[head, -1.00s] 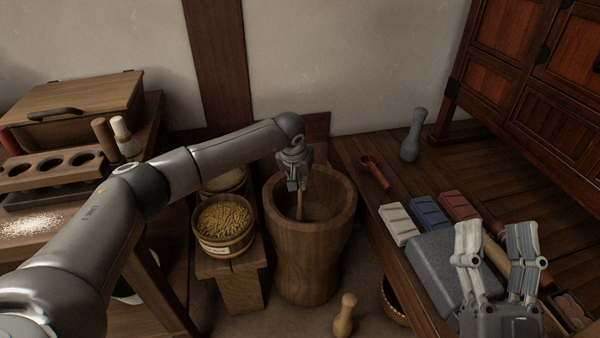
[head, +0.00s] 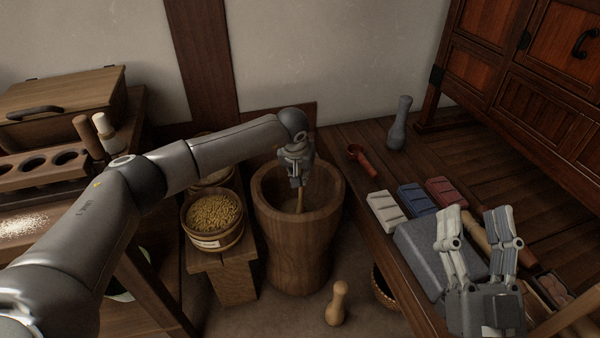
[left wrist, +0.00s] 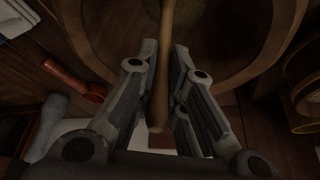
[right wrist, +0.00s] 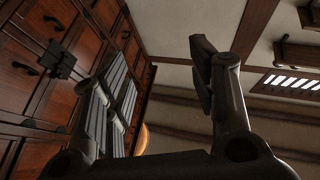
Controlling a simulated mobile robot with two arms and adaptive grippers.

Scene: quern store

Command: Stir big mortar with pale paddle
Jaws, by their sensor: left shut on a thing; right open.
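The big mortar (head: 297,247) is a tall wooden tub standing on the floor in the middle of the head view. My left gripper (head: 298,180) is over its opening, shut on a pale wooden paddle (head: 300,199) that points down into the mortar. In the left wrist view the paddle's handle (left wrist: 160,90) lies between the fingers (left wrist: 162,100), and the mortar's rim (left wrist: 240,75) curves behind it. The paddle's lower end is not clear. My right gripper (head: 480,232) is open and empty above the low bench at right; its spread fingers also show in the right wrist view (right wrist: 165,85).
A basket of grain (head: 213,220) stands on a stool left of the mortar. The bench at right holds a red scoop (head: 363,160), a grey pestle (head: 400,125), colored blocks (head: 417,199) and a grey slab (head: 415,250).

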